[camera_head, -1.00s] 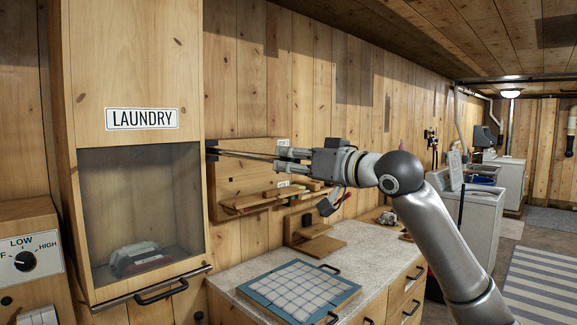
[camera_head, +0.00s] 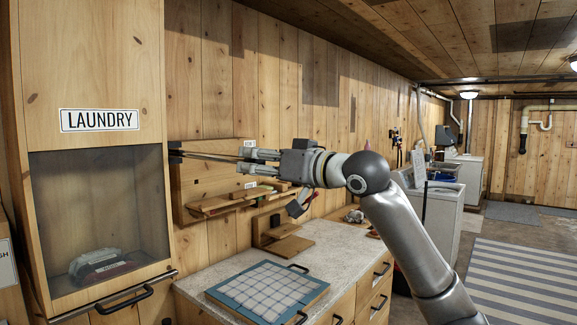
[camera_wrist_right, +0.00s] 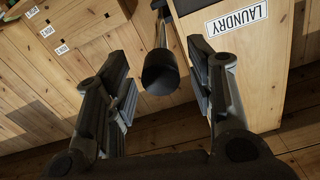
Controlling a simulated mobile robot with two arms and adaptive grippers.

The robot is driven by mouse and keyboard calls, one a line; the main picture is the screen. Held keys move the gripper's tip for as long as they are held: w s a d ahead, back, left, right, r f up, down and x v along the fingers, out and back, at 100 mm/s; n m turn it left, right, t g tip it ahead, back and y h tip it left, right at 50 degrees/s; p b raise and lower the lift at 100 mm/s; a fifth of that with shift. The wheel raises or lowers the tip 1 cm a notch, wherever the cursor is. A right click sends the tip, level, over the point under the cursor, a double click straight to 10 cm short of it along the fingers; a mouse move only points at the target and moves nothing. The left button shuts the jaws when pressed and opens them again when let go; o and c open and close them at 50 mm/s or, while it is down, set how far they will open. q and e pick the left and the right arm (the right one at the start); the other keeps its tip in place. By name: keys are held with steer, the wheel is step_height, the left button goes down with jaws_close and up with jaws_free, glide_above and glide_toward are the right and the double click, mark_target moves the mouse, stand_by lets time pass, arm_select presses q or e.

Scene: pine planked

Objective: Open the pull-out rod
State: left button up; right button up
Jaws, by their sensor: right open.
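The pull-out rod (camera_head: 208,157) is a thin dark rod that reaches out from a dark mount (camera_head: 175,150) beside the laundry cabinet, in front of the wooden board on the wall. In the right wrist view its dark round end (camera_wrist_right: 160,76) sits between the two fingers, with gaps visible on both sides. My right gripper (camera_head: 246,156) is open, its fingers pointing left toward the rod; it also shows in the right wrist view (camera_wrist_right: 168,70). In the head view the fingers hide the rod's end. My left gripper is not in view.
The laundry cabinet (camera_head: 90,80), with a glass front and a handle bar, stands at the left. Below the rod, a wall rack (camera_head: 215,207) holds wooden pieces. A blue-edged gridded board (camera_head: 262,290) lies on the counter (camera_head: 335,246). Open floor lies to the right.

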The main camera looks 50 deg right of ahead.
steer(key=s, duration=1.1)
steer(key=shift+d, duration=0.4)
steer(key=shift+s, duration=0.1)
